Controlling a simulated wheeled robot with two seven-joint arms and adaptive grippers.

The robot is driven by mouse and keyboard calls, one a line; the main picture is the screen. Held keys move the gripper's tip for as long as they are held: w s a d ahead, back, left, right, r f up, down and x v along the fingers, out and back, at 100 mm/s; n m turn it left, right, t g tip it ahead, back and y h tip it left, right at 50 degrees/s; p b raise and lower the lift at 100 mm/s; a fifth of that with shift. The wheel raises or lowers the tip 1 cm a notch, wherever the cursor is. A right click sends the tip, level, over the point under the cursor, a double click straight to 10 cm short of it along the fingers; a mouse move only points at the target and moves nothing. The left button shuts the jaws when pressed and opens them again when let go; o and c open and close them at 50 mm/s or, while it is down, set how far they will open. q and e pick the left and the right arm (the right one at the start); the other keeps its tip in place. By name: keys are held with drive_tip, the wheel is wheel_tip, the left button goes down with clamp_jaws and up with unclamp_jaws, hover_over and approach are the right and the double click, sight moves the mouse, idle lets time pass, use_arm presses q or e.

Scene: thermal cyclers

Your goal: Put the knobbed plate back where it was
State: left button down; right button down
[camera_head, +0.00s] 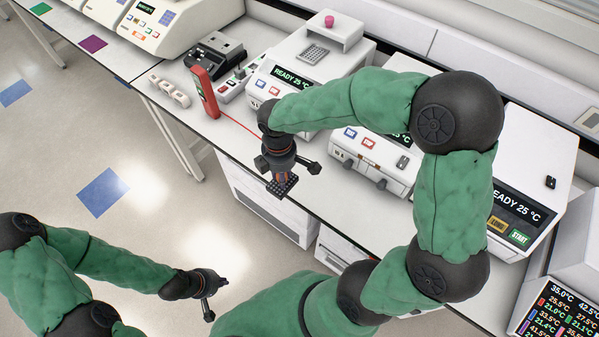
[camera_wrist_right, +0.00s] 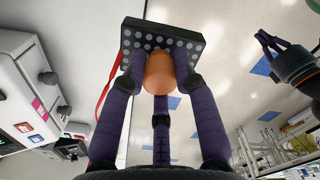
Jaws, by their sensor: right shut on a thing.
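The knobbed plate (camera_head: 284,187) is a small dark block with rows of round holes. In the right wrist view, its orange knob (camera_wrist_right: 159,72) sits between the fingers of my right gripper (camera_wrist_right: 160,85), which is shut on it. The plate (camera_wrist_right: 162,38) is held in the air, apart from any surface, and looks nearly level. In the head view, my right gripper (camera_head: 280,172) is near the bench's front edge, before the cyclers. My left gripper (camera_head: 212,290) is open and empty, low over the floor. Where the plate was before cannot be told.
A cycler (camera_head: 300,75) reading READY 25 °C has a pale well plate (camera_head: 313,53) and pink knob (camera_head: 328,20) on top. A red device (camera_head: 204,92) stands on the bench, left of my right gripper. More cyclers (camera_head: 365,160) stand right, partly behind my right arm.

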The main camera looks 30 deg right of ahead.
drive_tip(key=w+d+f, duration=0.2)
drive_tip(key=d, duration=0.1)
drive_tip(key=w+d+f, duration=0.2)
drive_tip(key=d+f, duration=0.1)
drive_tip(key=w+d+f, duration=0.2)
drive_tip(key=f, duration=0.1)
drive_tip(key=shift+w+d+f+b, duration=0.25)
drive_tip(key=shift+w+d+b, duration=0.05)
drive_tip(key=shift+d+b, duration=0.1)
drive_tip(key=shift+w+d+f, duration=0.15)
drive_tip(key=shift+f, duration=1.55)
drive_tip(key=shift+f+b, duration=0.2)
drive_tip(key=shift+b, duration=0.15)
drive_tip(key=c, duration=1)
unclamp_jaws()
drive_tip(key=shift+o, duration=0.2)
